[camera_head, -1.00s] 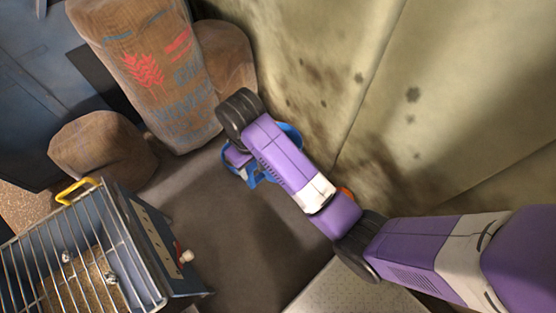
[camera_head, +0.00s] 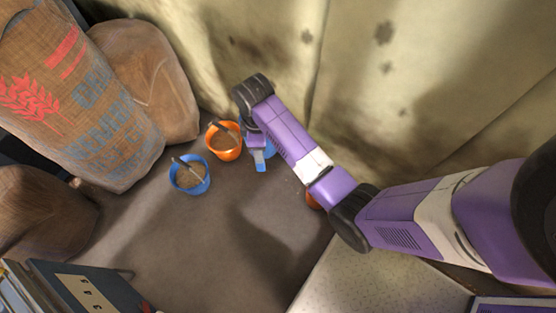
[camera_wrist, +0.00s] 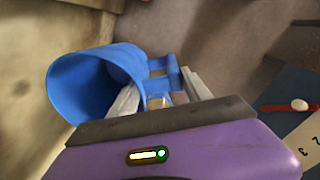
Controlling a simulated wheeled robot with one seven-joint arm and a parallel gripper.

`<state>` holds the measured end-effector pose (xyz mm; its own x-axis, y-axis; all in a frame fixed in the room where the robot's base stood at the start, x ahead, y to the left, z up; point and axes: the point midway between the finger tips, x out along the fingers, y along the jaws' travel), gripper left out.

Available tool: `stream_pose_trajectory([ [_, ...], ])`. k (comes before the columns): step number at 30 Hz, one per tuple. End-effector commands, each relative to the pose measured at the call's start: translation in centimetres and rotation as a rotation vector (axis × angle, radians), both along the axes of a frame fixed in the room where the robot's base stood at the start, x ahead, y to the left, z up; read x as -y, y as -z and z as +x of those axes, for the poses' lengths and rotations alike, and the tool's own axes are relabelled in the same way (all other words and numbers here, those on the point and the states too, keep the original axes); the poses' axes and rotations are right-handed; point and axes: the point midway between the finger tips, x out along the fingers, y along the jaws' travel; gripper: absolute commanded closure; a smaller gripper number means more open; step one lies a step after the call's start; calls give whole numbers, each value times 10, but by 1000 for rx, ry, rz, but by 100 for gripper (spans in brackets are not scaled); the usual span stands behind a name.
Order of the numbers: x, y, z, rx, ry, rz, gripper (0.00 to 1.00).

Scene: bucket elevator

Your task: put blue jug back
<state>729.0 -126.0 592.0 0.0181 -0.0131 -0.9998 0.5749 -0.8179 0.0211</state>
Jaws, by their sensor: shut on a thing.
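The blue jug (camera_wrist: 92,88) fills the left of the wrist view, its open mouth facing left and its handle toward the fingers. My gripper (camera_wrist: 160,90) is shut on its handle. In the head view my gripper (camera_head: 257,141) is beside the orange bucket, and my arm hides most of the jug; a blue piece of it (camera_head: 260,161) shows below the gripper. The jug appears held above the floor, but its height is hard to tell.
An orange bucket (camera_head: 224,150) and a blue bucket (camera_head: 181,187), both with brown contents, stand on the floor. Grain sacks (camera_head: 85,110) are at left, a pale stained wall (camera_head: 400,80) behind. A dark box (camera_head: 85,290) is lower left. Middle floor (camera_head: 200,240) is clear.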

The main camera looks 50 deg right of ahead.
Motion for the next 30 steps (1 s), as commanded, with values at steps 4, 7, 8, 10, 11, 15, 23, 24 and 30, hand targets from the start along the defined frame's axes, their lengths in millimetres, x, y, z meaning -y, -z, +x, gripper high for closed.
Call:
stream_pose_trajectory([
  [4,26,63,-7,0,-112,1,100],
  [7,42,95,-13,1,-194,2,100],
  [8,47,104,-15,2,-218,1,100],
  [10,58,126,-19,4,-275,0,100],
  [11,63,136,-21,4,-299,0,100],
  [15,84,179,-31,7,-410,-1,100],
  [23,110,229,-46,12,-563,-5,100],
  [24,112,233,-47,13,-576,-5,100],
  [30,116,251,-50,13,-606,-6,100],
])
